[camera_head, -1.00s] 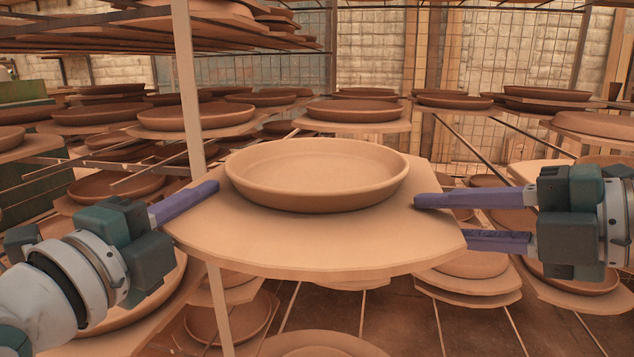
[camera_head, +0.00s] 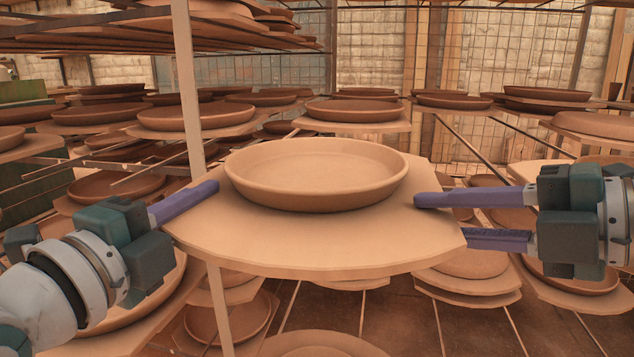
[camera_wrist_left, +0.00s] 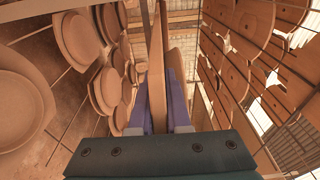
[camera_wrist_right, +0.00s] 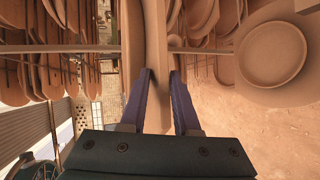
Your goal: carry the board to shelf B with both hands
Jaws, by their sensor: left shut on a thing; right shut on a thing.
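The board (camera_head: 320,245) is a pale, flat wooden board with rounded sides, held about level in the middle of the head view. A round, shallow clay dish (camera_head: 316,170) rests on top of it. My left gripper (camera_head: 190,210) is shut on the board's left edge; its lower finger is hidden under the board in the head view. My right gripper (camera_head: 440,218) is shut on the right edge, one finger above and one below. In the wrist views the board shows edge-on between the fingers, in the left one (camera_wrist_left: 157,85) and the right one (camera_wrist_right: 152,100). Shelf B cannot be told from any marking.
Racks with several boards and dishes (camera_head: 196,116) stand behind and to both sides. A pale upright post (camera_head: 187,90) rises just behind the board's left side. More loaded boards (camera_head: 468,290) sit below. An upper rack (camera_head: 110,40) hangs at the upper left.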

